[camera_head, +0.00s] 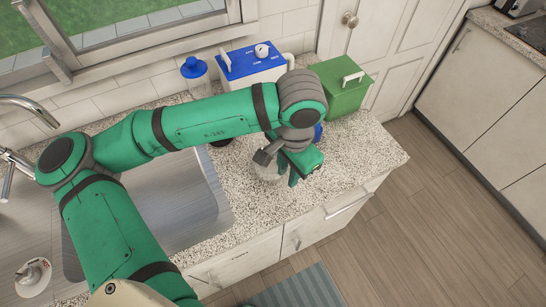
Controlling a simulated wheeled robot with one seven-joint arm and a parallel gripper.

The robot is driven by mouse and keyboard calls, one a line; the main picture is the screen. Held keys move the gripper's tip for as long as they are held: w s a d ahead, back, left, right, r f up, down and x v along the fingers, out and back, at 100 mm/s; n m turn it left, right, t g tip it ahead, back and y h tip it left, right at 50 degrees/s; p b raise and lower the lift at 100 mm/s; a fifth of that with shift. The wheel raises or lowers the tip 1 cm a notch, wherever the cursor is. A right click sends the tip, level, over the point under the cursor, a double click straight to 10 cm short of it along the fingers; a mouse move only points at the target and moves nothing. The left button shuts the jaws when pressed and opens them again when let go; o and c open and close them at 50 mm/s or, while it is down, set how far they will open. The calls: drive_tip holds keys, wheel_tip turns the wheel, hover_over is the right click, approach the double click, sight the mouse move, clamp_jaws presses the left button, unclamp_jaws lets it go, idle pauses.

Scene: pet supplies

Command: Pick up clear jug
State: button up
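My arm reaches from the lower left over the sink and bends down at the right. My gripper (286,176) points down just above the granite counter, near its front edge. A pale, see-through rounded object (264,171), which looks like the clear jug, stands on the counter at the left of the gripper. My wrist and fingers cover most of it. I cannot tell whether the fingers touch it or whether they are open or shut.
A blue-lidded white box (251,64), a green box (341,88) and a clear container with a blue lid (195,76) stand at the back of the counter (365,150). A blue item (318,132) shows partly behind my wrist. The sink (180,205) is at left.

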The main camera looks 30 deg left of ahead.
sight(286, 184)
drive_tip(key=f, duration=0.4)
drive_tip(key=shift+s+a+f, duration=0.1)
drive_tip(key=shift+s+f, duration=0.05)
drive_tip(key=shift+s, duration=0.15)
drive_tip(key=shift+f, duration=0.4)
clamp_jaws()
